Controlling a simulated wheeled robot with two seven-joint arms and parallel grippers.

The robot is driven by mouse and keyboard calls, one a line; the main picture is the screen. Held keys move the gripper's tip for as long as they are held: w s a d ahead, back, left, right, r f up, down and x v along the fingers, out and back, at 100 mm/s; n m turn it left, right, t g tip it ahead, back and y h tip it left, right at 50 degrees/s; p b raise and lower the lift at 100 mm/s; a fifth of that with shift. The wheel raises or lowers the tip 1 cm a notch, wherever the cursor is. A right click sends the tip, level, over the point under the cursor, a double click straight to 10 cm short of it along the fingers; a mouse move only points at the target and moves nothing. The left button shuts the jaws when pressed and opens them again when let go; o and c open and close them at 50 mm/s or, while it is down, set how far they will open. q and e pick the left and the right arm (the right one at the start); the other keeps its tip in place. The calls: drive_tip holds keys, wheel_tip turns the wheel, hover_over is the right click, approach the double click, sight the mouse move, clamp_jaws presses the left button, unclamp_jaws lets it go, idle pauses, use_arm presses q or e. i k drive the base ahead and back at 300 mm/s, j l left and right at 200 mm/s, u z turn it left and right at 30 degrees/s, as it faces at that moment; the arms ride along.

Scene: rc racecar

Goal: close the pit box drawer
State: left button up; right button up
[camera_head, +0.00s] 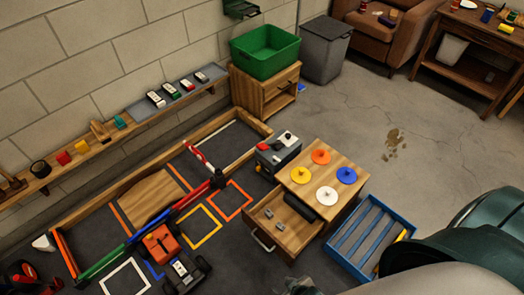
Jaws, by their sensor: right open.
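The pit box (345,188) is a wooden cabinet with several coloured discs on top, right of centre. Its drawer (292,233) is pulled out toward the lower left, with a few small grey items and a dark object inside. The drawer's metal handle (263,241) is on its front face. My right gripper (300,286) shows only partly at the bottom edge, below the drawer and apart from it. It is open, and I see nothing in it. My left gripper is out of view.
A blue slatted crate (335,252) stands right of the drawer. The track with an RC car (182,272) and coloured barriers lies to the left. Bare concrete floor is open at the upper right.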

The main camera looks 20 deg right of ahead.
sight(287, 243)
drive_tip(key=k+j+z, duration=0.2)
drive_tip(key=k+z, duration=0.2)
drive_tip(key=k+j+z, duration=0.15)
drive_tip(key=k+z, duration=0.15)
drive_tip(key=z, duration=0.15)
